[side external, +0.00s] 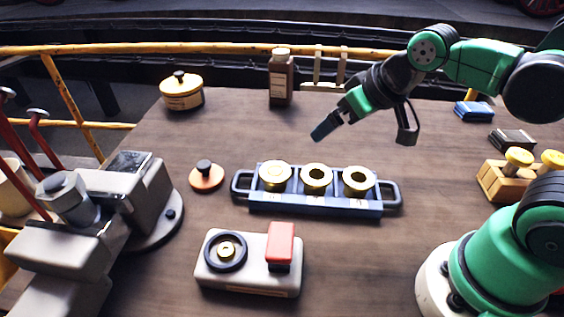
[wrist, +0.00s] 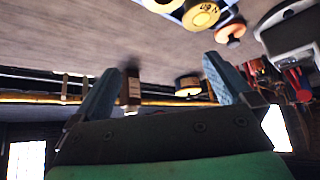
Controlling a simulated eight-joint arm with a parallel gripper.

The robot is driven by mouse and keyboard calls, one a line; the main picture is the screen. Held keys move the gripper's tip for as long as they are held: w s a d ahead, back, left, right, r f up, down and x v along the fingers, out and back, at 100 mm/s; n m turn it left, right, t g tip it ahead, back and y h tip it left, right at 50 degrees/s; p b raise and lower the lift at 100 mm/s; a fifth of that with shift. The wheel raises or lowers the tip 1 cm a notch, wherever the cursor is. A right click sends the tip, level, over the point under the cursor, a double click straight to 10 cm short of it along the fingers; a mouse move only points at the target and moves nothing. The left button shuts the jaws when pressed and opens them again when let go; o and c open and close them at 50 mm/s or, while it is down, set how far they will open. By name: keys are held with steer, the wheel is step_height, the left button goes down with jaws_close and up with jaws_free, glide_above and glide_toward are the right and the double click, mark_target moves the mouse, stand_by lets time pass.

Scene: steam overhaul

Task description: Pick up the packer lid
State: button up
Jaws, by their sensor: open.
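No lid in view is clearly labelled as the packer lid. A flat orange disc with a black knob (side external: 207,178) lies on the table left of the blue tray; it also shows in the wrist view (wrist: 230,34). My gripper (side external: 322,131) is in the air above the table, behind the tray and apart from both. In the wrist view my gripper (wrist: 162,64) is open, with nothing between its fingers.
A blue handled tray (side external: 316,207) holds three brass rings. A grey box with a red block (side external: 249,276) is in front. A brown bottle (side external: 281,80) stands at the back, a grey machine (side external: 128,190) at left, and a wooden block with yellow knobs (side external: 496,184) at right.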

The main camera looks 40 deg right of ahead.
steer(key=w+a+g, duration=0.1)
steer(key=w+a, duration=0.3)
steer(key=w, duration=0.3)
steer(key=g, duration=0.1)
glide_toward(205, 166)
steer(key=x, duration=0.4)
steer(key=shift+w+d+f, duration=0.15)
steer(key=shift+w+f, duration=0.1)
steer(key=shift+w, duration=0.05)
steer(key=shift+w+a+f+g, duration=0.2)
steer(key=shift+f+g, duration=0.1)
steer(key=shift+f, duration=0.3)
steer(key=shift+x, duration=2.45)
steer(key=shift+c, duration=0.2)
steer(key=c, duration=0.9)
